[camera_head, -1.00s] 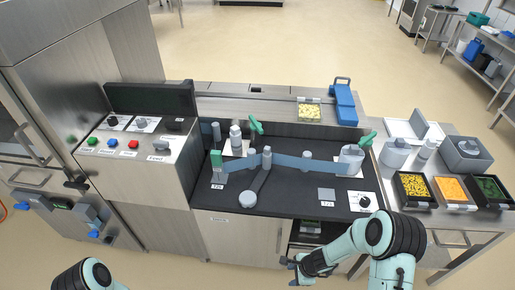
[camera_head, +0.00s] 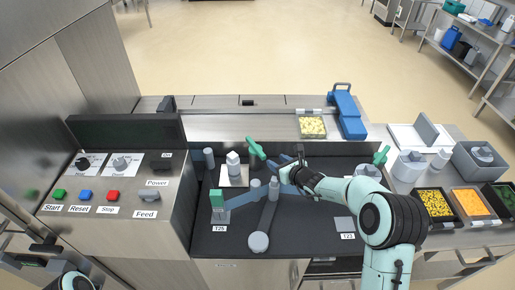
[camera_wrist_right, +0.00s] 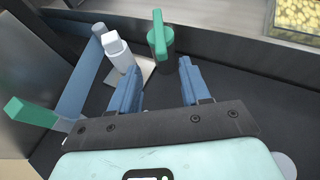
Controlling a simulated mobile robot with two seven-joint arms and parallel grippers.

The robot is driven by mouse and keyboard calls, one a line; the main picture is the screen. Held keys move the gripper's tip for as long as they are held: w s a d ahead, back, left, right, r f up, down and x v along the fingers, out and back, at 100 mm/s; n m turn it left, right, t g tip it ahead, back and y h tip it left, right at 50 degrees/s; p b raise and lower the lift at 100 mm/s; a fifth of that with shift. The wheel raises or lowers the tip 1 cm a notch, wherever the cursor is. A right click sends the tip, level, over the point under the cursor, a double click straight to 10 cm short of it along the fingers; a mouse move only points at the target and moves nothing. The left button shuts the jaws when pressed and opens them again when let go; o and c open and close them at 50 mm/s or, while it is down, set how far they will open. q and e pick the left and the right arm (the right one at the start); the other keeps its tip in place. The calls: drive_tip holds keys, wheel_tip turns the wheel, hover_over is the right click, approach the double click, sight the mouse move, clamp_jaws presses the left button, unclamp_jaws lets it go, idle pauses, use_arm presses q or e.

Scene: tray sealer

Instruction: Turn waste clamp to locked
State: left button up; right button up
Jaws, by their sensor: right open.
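Three green handles stand on the machine's dark deck; I cannot read which one is the waste clamp. The back-middle green handle (camera_head: 255,148) points up and left; in the wrist view this green handle (camera_wrist_right: 158,36) stands on a round green base just beyond my fingers. My right gripper (camera_head: 283,168) is over the deck, right of and nearer than that handle. Its two blue fingers (camera_wrist_right: 160,68) are apart, with nothing between them. The left green handle (camera_head: 217,201) is by label T25, and the right green handle (camera_head: 381,156) is partly behind my arm. My left gripper is out of view.
A white-capped grey post (camera_head: 233,161) stands on a white plate left of the back handle. The control panel (camera_head: 115,185) is at left, food trays (camera_head: 434,204) at right.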

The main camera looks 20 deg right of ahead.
sight(261, 151)
drive_tip(key=p+x, duration=0.4)
drive_tip(key=x, duration=0.7)
drive_tip(key=shift+w+r+p, duration=0.1)
drive_tip(key=shift+p, duration=0.25)
drive_tip(key=shift+w+a+f, duration=0.1)
drive_tip(key=shift+w+f, duration=0.2)
drive_tip(key=shift+w, duration=0.05)
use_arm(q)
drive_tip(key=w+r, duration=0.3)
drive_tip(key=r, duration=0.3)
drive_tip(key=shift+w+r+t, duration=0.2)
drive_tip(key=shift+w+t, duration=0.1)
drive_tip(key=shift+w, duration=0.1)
